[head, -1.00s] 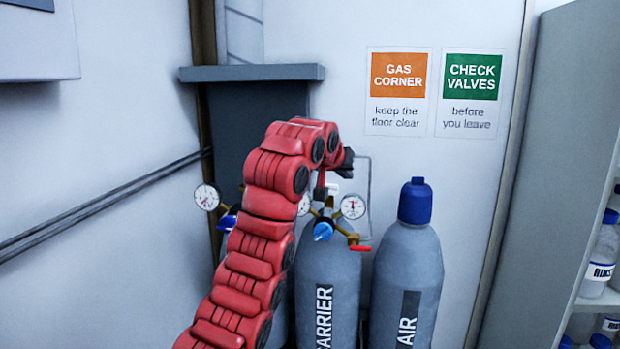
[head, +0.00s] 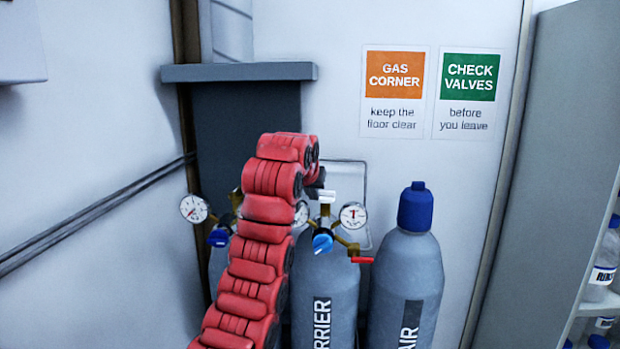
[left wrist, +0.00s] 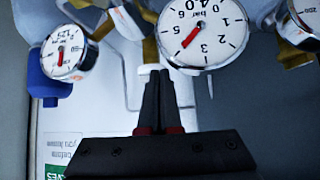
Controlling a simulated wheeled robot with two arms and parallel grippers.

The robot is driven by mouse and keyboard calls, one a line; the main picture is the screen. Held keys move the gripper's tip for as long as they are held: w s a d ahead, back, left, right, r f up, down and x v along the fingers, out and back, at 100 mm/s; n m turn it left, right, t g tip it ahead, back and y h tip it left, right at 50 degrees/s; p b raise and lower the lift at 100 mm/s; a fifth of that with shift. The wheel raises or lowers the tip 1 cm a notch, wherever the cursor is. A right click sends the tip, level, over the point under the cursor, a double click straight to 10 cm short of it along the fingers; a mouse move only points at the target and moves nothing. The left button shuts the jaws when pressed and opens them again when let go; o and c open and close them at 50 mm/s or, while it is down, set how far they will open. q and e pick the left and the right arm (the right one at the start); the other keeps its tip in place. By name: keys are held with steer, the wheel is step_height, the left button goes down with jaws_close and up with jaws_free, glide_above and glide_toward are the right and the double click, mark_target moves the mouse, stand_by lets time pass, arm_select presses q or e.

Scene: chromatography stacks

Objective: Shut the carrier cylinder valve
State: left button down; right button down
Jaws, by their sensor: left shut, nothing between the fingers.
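On top is a brass regulator with a blue knob (head: 322,243), a right gauge (head: 353,215), a left gauge (head: 301,213) partly behind my arm, and a red lever (head: 362,260). My left gripper (head: 318,182) is mostly hidden behind the red arm, near the cylinder top. In the left wrist view its fingers (left wrist: 160,78) are shut and empty, just below a gauge (left wrist: 203,30). My right gripper is not in view.
The AIR cylinder (head: 408,285) with a blue cap (head: 415,207) stands close on the right. Another regulator with a gauge (head: 194,208) and blue knob (head: 219,237) is left of my arm. A shelf with bottles (head: 604,262) is at the far right.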

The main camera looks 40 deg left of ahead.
mark_target(326, 195)
arm_select(q)
steer(key=w+p, duration=0.1)
steer(key=w+a+f+p, duration=0.1)
steer(key=w, duration=0.1)
steer(key=w+a+p, duration=0.1)
steer(key=w, duration=0.1)
steer(key=shift+f, duration=0.15)
steer(key=shift+w+a, duration=0.1)
stand_by(0.4)
